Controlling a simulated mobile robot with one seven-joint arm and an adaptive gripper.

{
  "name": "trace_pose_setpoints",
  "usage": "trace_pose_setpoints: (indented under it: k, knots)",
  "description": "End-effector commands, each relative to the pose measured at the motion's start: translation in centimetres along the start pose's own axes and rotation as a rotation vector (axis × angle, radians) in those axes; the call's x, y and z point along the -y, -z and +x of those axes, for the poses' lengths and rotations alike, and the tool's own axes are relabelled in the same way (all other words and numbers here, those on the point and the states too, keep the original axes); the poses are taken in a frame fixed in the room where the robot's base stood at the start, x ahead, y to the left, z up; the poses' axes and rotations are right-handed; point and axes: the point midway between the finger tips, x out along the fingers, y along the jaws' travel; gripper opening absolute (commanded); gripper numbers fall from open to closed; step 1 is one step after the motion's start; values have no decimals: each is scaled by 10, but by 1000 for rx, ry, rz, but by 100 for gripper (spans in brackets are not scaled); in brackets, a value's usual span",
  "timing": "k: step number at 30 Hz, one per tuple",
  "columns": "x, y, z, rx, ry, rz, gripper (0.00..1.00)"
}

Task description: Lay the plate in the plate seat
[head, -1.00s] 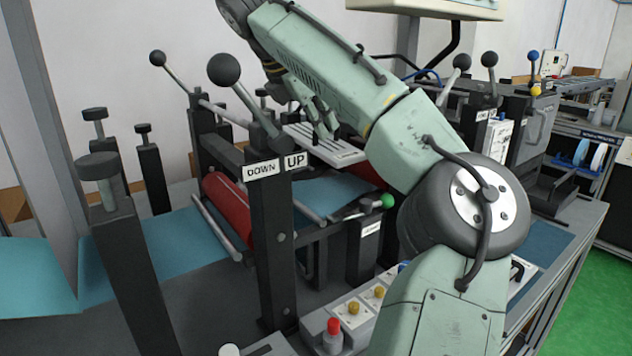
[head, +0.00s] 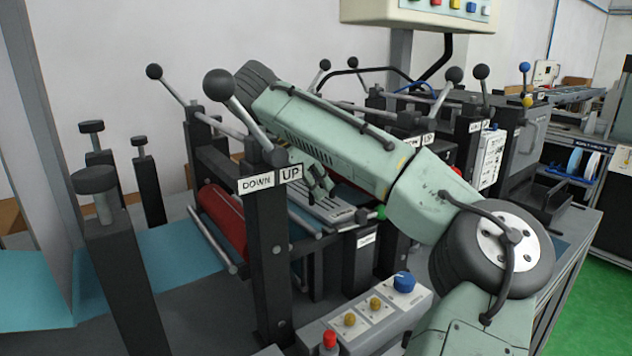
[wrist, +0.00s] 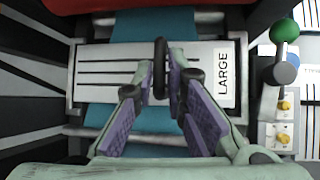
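The plate (wrist: 110,62) is light grey with dark slots, a LARGE label and a black upright handle (wrist: 160,50). In the wrist view my gripper (wrist: 160,80) has its purple-padded fingers close on both sides of this handle, shut on it. In the head view the plate (head: 326,208) is partly behind the UP post, with my gripper (head: 320,184) above it. The plate seat's frame (wrist: 73,92) shows at the plate's end, above the blue web. The plate looks level and lined up with the frame. I cannot tell if its underside touches the seat.
A red roller (head: 222,217) lies left of the plate. A DOWN/UP lever post (head: 270,250) stands in front. A green-knobbed lever (wrist: 285,30) is close to the plate's labelled end. A control box (head: 375,312) with a blue knob is at the front.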

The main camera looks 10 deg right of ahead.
Motion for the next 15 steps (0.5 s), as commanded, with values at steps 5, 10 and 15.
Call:
trace_pose_setpoints:
  k: [5,10,15]
  knots:
    - [0,0,0,1,-1,0,26]
    - [0,0,-1,1,-1,0,30]
    - [0,0,-2,2,-1,0,30]
